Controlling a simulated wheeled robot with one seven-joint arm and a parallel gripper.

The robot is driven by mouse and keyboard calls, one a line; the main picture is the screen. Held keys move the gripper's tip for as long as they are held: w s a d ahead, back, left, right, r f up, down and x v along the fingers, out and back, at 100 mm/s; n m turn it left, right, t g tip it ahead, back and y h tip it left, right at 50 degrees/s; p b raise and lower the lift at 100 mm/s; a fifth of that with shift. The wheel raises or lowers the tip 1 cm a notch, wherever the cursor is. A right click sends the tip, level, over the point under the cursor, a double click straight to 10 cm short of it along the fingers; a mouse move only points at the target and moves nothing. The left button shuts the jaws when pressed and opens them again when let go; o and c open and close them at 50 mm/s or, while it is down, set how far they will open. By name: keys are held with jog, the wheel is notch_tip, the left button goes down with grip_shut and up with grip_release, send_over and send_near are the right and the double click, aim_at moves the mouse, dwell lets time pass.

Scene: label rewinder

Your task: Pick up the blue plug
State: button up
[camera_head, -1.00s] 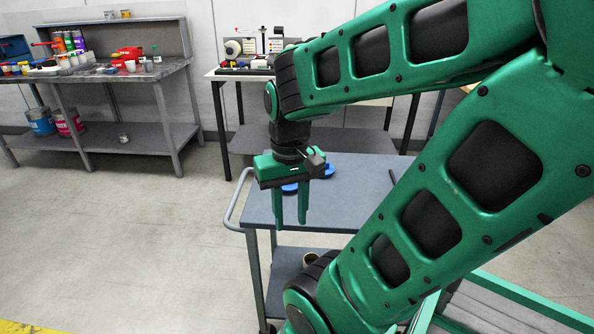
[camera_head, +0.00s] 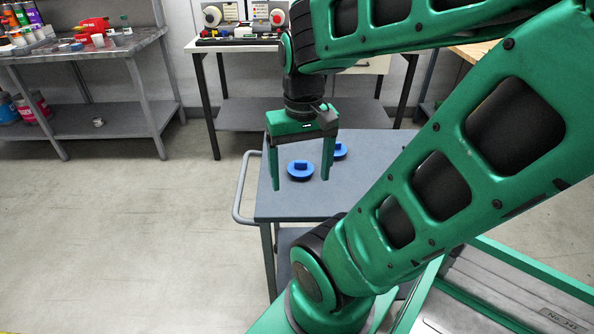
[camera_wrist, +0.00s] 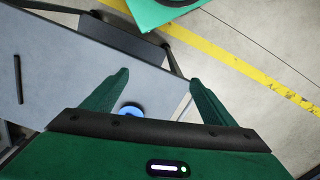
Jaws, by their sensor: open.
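Two blue plugs, each a round disc with a raised block on top, are on the grey cart top (camera_head: 285,207). The nearer blue plug (camera_head: 300,169) shows between the fingers of my gripper (camera_head: 301,183) in the head view. The other blue plug (camera_head: 340,150) is behind it to the right, partly hidden by a finger. My gripper is open and empty, pointing down over the cart. In the wrist view, one blue plug (camera_wrist: 131,110) shows between the open fingers (camera_wrist: 158,77), its lower part hidden by the gripper body; which plug it is I cannot tell.
The cart has a handle (camera_head: 240,195) on its left. A thin dark rod (camera_wrist: 17,78) lies on the cart top in the wrist view. Behind the cart stands a bench with equipment (camera_head: 230,42); a cluttered workbench (camera_head: 80,50) is at the left. The floor left of the cart is clear.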

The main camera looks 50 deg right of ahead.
jog(key=w+d+m, duration=0.2)
jog(key=w+d, duration=0.5)
jog(key=m, duration=0.2)
send_over(301, 161)
notch_tip(301, 161, down, 3)
jog(key=f, duration=0.4)
jog(key=shift+w+f, duration=0.25)
jog(key=shift+s+f, duration=0.15)
jog(key=shift+f, duration=1.4)
jog(key=shift+s+f, duration=0.1)
jog(key=shift+f, duration=1.45)
jog(key=shift+c, duration=0.6)
jog(key=c, duration=0.8)
